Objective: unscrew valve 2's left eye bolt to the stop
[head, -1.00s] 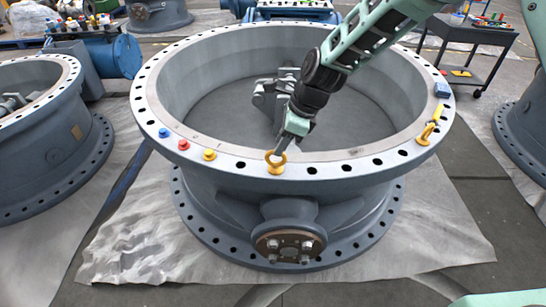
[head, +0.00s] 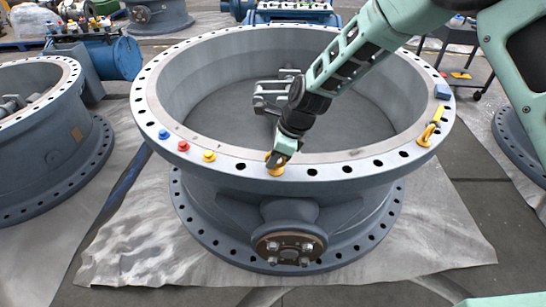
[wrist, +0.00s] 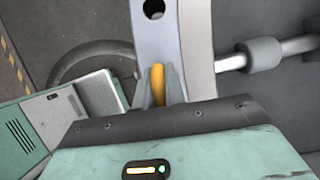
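Valve 2 (head: 230,185) is the large blue-grey ring body in the middle of the head view. Its left eye bolt (head: 272,168) is yellow and stands in the near part of the top flange. My gripper (head: 280,155) is down over this eye bolt and hides part of its ring. In the wrist view the eye bolt (wrist: 158,83) shows edge-on between my two fingers, with no clear gap on either side, so my gripper (wrist: 159,92) looks shut on it. Whether the bolt's shoulder touches the flange is hidden.
A second yellow eye bolt (head: 426,135) stands on the flange at right, near a blue block (head: 443,91). Blue (head: 164,134), red (head: 183,146) and yellow (head: 209,156) caps sit on the flange left of my gripper. Another valve (head: 40,150) stands at left.

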